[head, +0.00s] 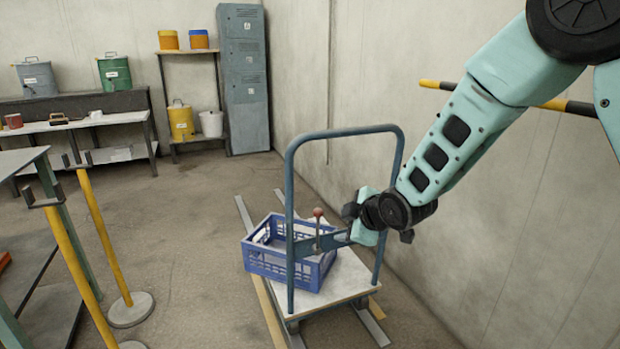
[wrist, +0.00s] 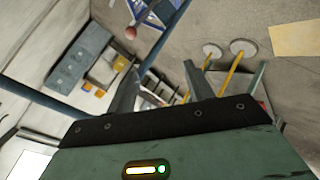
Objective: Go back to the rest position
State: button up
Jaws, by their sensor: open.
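My gripper (head: 366,218) hangs at the end of the teal arm in the head view, in front of the trolley's right upright. In the wrist view its two dark fingers stand apart with nothing held between them (wrist: 160,68). Its fingertips are hard to make out in the head view. No ladle can be made out in either view.
A trolley with a blue handle frame (head: 290,215) carries a blue crate (head: 280,268). A red-knobbed lever (head: 318,213) stands by the frame, close left of my gripper. A wall with a striped rail (head: 437,84) is on the right. Yellow posts (head: 103,235) stand left; the middle floor is clear.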

jog(key=s+r+m+g+h, duration=0.1)
jog(key=s+m+g, duration=0.2)
jog(key=s, duration=1)
jog(key=s+d+r+m+g+h, duration=0.1)
jog(key=s+r+m+g+h, duration=0.15)
jog(key=s, duration=0.95)
jog(key=s+m+g, duration=0.3)
jog(key=s+g, duration=0.1)
jog(key=s, duration=0.9)
notch_tip(320, 180, up, 23)
jog(key=p, duration=2.3)
jog(key=shift+s, duration=0.1)
